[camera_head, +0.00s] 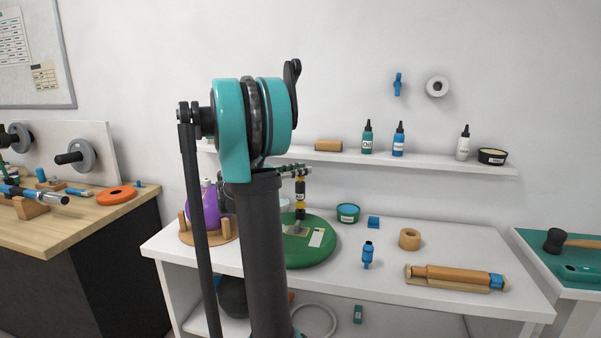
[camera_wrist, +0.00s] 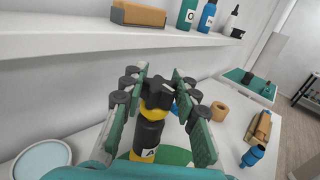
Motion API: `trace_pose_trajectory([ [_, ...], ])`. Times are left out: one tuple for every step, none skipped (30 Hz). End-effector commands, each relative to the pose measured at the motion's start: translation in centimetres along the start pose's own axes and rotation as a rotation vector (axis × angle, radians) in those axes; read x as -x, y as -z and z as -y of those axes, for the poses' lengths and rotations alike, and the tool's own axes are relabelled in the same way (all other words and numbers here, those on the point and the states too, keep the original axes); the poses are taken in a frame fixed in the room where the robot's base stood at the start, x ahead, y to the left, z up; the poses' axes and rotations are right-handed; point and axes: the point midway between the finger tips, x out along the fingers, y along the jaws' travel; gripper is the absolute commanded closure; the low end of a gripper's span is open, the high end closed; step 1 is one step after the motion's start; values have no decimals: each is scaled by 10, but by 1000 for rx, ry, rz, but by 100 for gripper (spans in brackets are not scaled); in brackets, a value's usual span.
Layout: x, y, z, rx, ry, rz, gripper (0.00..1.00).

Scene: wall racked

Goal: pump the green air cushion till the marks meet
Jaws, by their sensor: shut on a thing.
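The green air cushion (camera_head: 318,257) is a round green disc on the white table, partly hidden behind my arm. A grey block and a white label plate (camera_head: 316,237) are on its top; I cannot read whether any marks meet. A black-and-yellow upright piece (camera_head: 300,200) with a white label stands at the cushion's far side. In the wrist view its black lobed knob (camera_wrist: 158,92) sits between my fingers, above a yellow collar (camera_wrist: 153,112). My gripper (camera_head: 294,170) is shut on this knob from above. Whether the piece touches the cushion is unclear.
A wall shelf (camera_head: 400,160) with bottles runs close behind my gripper. A purple round object (camera_head: 210,207) is left of my arm.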

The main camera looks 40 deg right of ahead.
Motion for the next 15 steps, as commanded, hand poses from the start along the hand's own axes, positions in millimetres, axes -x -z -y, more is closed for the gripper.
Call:
trace_pose_trajectory([
  [0,-5,0,0,0,1,100],
  [0,-8,0,0,0,1,100],
  [0,-12,0,0,0,1,100],
  [0,-14,0,0,0,1,100],
  [0,-17,1,0,0,1,100],
  [0,-20,0,0,0,1,100],
  [0,-23,0,0,0,1,100],
  [0,-26,0,0,0,1,100],
  [0,-29,0,0,0,1,100],
  [0,-32,0,0,0,1,100],
  [0,-35,0,0,0,1,100],
  [0,-38,1,0,0,1,100],
  [0,-41,1,0,0,1,100],
  [0,-44,0,0,0,1,100],
  [0,-48,0,0,0,1,100],
])
